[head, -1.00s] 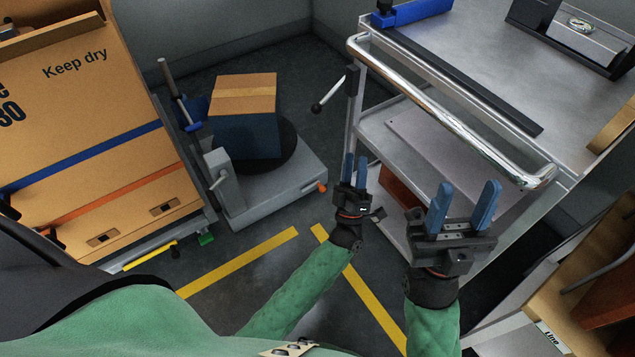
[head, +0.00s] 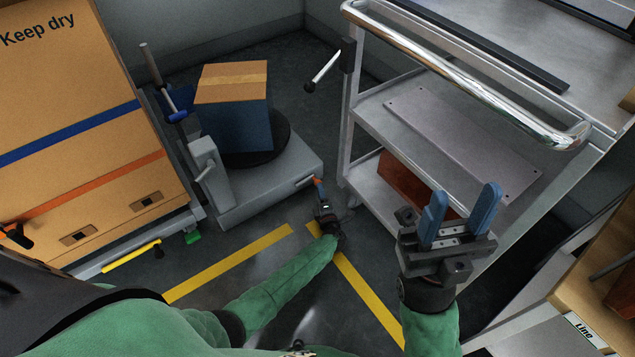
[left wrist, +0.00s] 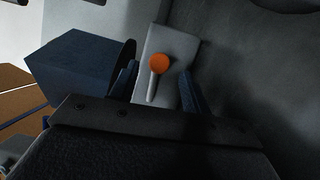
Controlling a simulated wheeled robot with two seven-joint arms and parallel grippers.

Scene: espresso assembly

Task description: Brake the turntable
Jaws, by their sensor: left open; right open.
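The turntable has a dark disc (head: 278,138) on a grey base (head: 255,196) on the floor. A box (head: 236,122), blue below and cardboard-coloured on top, sits on the disc. A small brake lever with an orange knob (head: 318,183) is at the base's front right corner. My left gripper (head: 324,203) is by the lever. In the left wrist view the orange knob (left wrist: 159,63) and its grey stem appear between the spread blue fingers of my left gripper (left wrist: 157,82), with no contact visible. My right gripper (head: 458,210) is open and empty, in front of the cart.
A metal cart (head: 470,85) with a chrome handle stands at the right, with a reddish-brown box (head: 405,172) on its lower shelf. A large strapped cardboard box (head: 75,130) stands at the left. Yellow lines (head: 230,263) mark open floor in front.

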